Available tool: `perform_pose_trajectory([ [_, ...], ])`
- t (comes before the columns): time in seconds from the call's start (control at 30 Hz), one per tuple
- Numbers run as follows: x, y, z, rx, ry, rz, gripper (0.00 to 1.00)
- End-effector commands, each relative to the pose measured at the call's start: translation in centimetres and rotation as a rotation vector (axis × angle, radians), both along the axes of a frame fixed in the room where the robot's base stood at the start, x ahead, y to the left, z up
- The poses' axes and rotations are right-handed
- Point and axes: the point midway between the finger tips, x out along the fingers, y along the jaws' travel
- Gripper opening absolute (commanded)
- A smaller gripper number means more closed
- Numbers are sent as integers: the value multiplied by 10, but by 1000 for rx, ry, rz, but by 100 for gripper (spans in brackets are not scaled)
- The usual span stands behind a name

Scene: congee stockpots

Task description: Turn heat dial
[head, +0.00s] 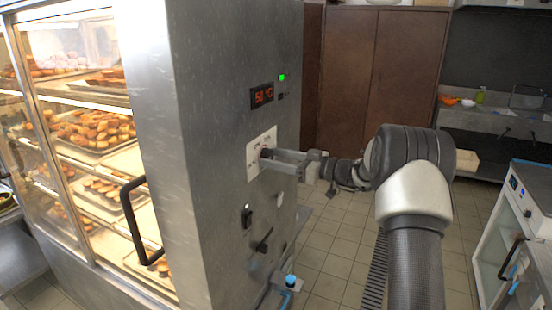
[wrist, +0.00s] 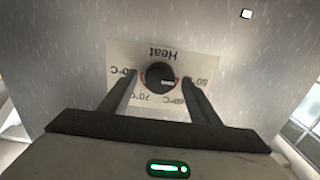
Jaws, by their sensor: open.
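The heat dial (wrist: 160,77) is a round black knob with a pale pointer line, on a white plate (wrist: 195,52) marked "Heat" and with °C numbers, upside down in the wrist view. In the head view the plate (head: 253,156) is on the steel side of the warming cabinet. My gripper (head: 268,153) reaches the plate from the right and partly hides the dial. In the wrist view my gripper (wrist: 160,90) is open, with one finger on each side of the dial. I cannot tell whether the fingers touch it.
The cabinet display (head: 262,95) reads about 50 °C, with a green light (head: 282,77) beside it. Below the plate are a black switch (head: 247,215) and a lever (head: 264,240). A glass door with a black handle (head: 132,215) is at left. Tiled floor (head: 335,245) is clear behind.

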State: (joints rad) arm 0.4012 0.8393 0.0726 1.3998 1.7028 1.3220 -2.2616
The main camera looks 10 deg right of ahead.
Motion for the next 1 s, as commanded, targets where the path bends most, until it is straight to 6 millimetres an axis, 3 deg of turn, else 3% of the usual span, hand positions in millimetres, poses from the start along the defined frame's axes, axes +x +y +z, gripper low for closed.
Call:
perform_pose_trajectory([
  [0.13,0,0,0,0,0,0,53],
  [0.37,0,0,0,0,0,0,15],
  [0.7,0,-1,-2,28,37,-1,15],
  [1.0,0,-2,-5,147,199,-2,15],
])
